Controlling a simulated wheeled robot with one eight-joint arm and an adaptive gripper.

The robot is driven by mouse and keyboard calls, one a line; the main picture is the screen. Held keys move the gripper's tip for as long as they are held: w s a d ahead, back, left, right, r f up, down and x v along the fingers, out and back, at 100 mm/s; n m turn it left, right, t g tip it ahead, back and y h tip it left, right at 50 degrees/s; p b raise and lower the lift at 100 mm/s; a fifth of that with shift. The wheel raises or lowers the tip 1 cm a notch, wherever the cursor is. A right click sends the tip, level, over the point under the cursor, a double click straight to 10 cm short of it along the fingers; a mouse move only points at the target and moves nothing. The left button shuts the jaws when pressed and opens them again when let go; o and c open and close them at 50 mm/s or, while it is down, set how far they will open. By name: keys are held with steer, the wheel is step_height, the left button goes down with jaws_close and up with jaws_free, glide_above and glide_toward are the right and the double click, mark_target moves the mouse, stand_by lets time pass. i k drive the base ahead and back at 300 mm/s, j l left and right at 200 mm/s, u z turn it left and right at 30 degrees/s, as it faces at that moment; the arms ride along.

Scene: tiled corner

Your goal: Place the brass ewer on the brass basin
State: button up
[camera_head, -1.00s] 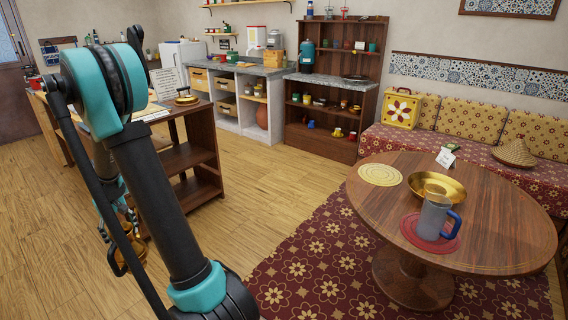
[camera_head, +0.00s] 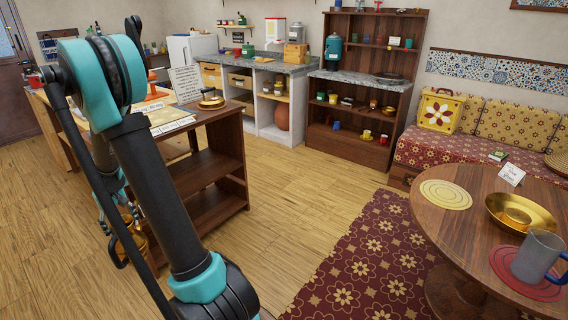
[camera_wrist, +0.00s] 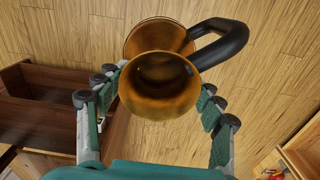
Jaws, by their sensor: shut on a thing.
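The brass ewer (camera_wrist: 160,100) fills the middle of the wrist view, its round mouth toward the camera and its black handle (camera_wrist: 228,40) reaching up right. My gripper (camera_wrist: 158,85) is shut on it, with a finger on each side. In the head view the ewer (camera_head: 135,247) shows only in part, low at left behind my arm. The brass basin (camera_head: 497,207) is a wide golden dish with a raised ring in its middle. It stands on the round wooden table at right, well apart from my gripper.
The round table (camera_head: 440,222) also bears a grey mug (camera_head: 537,257) on a red mat, a yellow mat (camera_head: 445,194) and a card (camera_head: 511,174). A wooden counter with shelves (camera_head: 215,165) stands close to my arm. Floor between counter and table is clear.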

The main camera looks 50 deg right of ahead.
mark_target(517, 212)
steer(key=i+z, duration=0.2)
steer(key=i, duration=0.2)
steer(key=i+j+z, duration=0.2)
steer(key=i, duration=0.15)
steer(key=z, duration=2.65)
